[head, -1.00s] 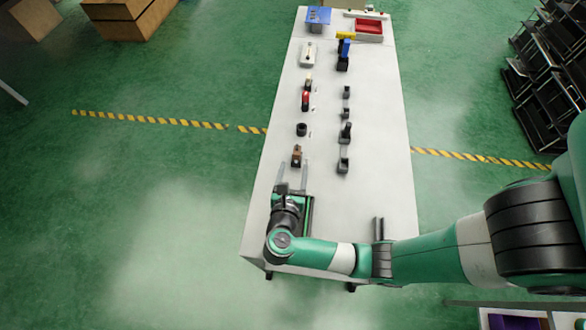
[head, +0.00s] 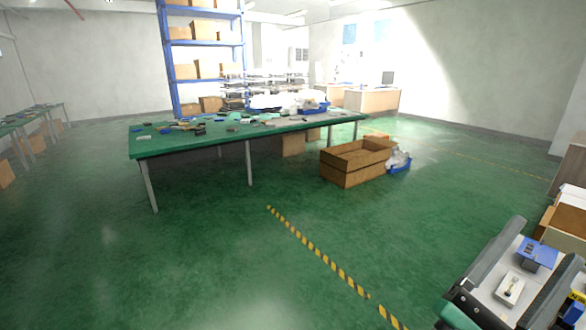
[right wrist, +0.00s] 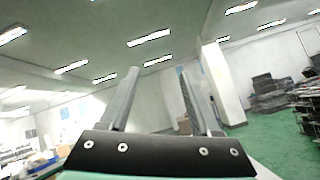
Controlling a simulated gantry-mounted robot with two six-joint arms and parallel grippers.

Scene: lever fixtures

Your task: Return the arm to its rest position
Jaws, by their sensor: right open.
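My right gripper (head: 550,236) is in the lower right corner of the head view, with its two long grey fingers spread and nothing between them. It hides part of the white lever table (head: 485,307). Between and behind the fingers, a blue fixture (head: 537,253) and a pale plate with a small lever (head: 510,289) show on that table. In the right wrist view, the open fingers (right wrist: 159,72) point up toward the ceiling and walls, and hold nothing. My left gripper is in neither view.
A green-topped workbench (head: 240,132) with small items stands mid-room. A brown crate (head: 355,162) and a blue bin (head: 399,166) sit on the floor right of it. Blue shelving (head: 205,50) holds boxes behind. The green floor in front is open.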

